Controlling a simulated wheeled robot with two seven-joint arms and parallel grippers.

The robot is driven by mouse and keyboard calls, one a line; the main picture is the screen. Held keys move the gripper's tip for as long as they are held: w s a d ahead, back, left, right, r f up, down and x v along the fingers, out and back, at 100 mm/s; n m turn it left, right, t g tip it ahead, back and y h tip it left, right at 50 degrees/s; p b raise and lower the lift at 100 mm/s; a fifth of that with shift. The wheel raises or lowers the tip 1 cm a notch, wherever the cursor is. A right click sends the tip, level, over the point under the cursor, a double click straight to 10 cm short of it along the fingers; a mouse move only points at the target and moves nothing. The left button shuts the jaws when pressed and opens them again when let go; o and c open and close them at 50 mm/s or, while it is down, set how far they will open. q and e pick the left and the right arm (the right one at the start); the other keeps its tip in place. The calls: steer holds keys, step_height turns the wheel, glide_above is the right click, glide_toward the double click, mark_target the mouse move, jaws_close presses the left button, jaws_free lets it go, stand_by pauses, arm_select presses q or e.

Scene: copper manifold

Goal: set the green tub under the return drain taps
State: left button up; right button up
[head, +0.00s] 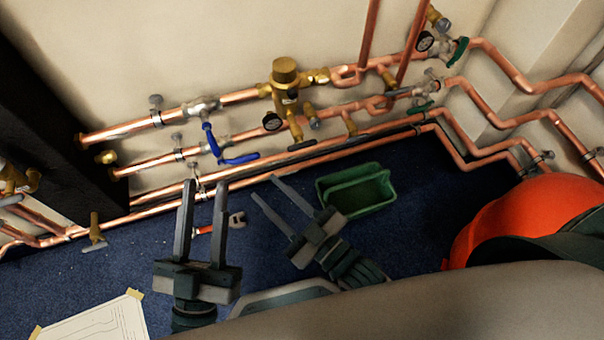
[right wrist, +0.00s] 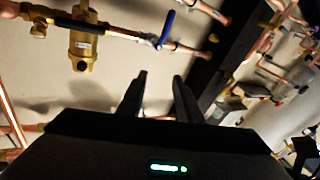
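The green tub (head: 345,207) sits upright on the blue floor, in front of the lowest copper pipe and right of centre in the head view. Several brass taps hang on the pipes behind it, one with a dark handle (head: 295,131) and another (head: 350,124) nearer the tub; I cannot tell which are the return drain taps. My right gripper (head: 265,188) is open and empty, just left of the tub and apart from it. Its spread fingers also show in the right wrist view (right wrist: 159,88). My left gripper (head: 205,187) is open and empty, further left.
A red-handled wrench (head: 236,220) lies on the floor between my grippers. A blue lever valve (head: 213,142) sticks out from the pipes. An orange rounded object (head: 510,215) stands at the right. A taped paper sheet (head: 95,325) lies at the lower left.

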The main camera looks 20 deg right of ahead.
steer(key=s+d+r+m+t, duration=0.2)
steer(key=r, duration=0.5)
steer(key=s+d+r+m+t+h, duration=0.1)
steer(key=s+d+r+m+t, duration=0.1)
steer(key=r, duration=0.5)
steer(key=shift+s+d+m+t, duration=0.4)
steer(key=shift+s+m+t, duration=0.2)
steer(key=shift+m+t, duration=0.15)
